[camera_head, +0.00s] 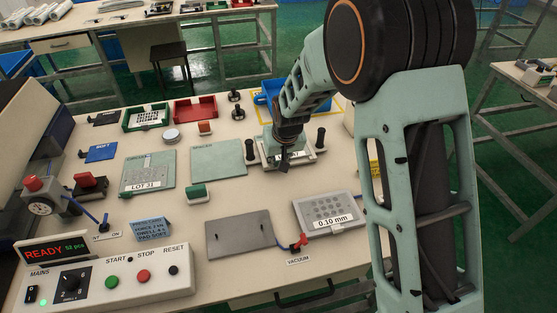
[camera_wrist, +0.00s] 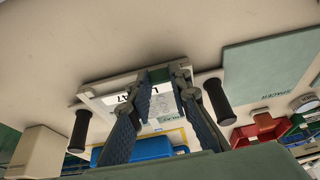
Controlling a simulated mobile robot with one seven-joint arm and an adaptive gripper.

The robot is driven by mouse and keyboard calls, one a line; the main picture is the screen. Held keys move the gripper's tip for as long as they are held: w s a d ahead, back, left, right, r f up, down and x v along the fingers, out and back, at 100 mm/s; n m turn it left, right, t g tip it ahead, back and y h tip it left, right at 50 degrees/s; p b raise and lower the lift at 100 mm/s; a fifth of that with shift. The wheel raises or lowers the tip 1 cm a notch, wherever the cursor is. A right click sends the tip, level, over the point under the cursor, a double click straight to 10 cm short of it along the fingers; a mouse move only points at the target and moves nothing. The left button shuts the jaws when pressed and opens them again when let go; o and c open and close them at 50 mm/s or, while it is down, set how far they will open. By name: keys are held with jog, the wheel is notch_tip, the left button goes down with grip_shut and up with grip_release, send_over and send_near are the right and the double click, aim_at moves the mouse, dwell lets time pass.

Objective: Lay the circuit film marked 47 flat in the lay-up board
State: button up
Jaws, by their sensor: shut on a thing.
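The white piece with a label ending in 47 (camera_wrist: 117,98), which I take as the circuit film, shows behind my fingers in the wrist view. My gripper (camera_wrist: 161,75) is shut on it there, though the exact grip point is unclear. In the head view my gripper (camera_head: 284,158) is low at a pale frame (camera_head: 299,157), with dark upright grips beside it. The fingers hide part of the film, and I cannot tell whether it lies flat. A grey plate with two small pins (camera_head: 238,240) lies at the front middle; I cannot tell which thing is the lay-up board.
A red bin (camera_head: 195,109) and blue tray (camera_head: 270,92) stand behind; a control box (camera_head: 110,281) is front left.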

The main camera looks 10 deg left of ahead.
jog(key=shift+f+b, duration=0.4)
jog(key=shift+b, duration=0.05)
dwell(0.4)
jog(key=o, duration=0.8)
jog(key=shift+c, duration=0.2)
jog(key=v, duration=1.2)
jog(key=shift+w+r, duration=0.1)
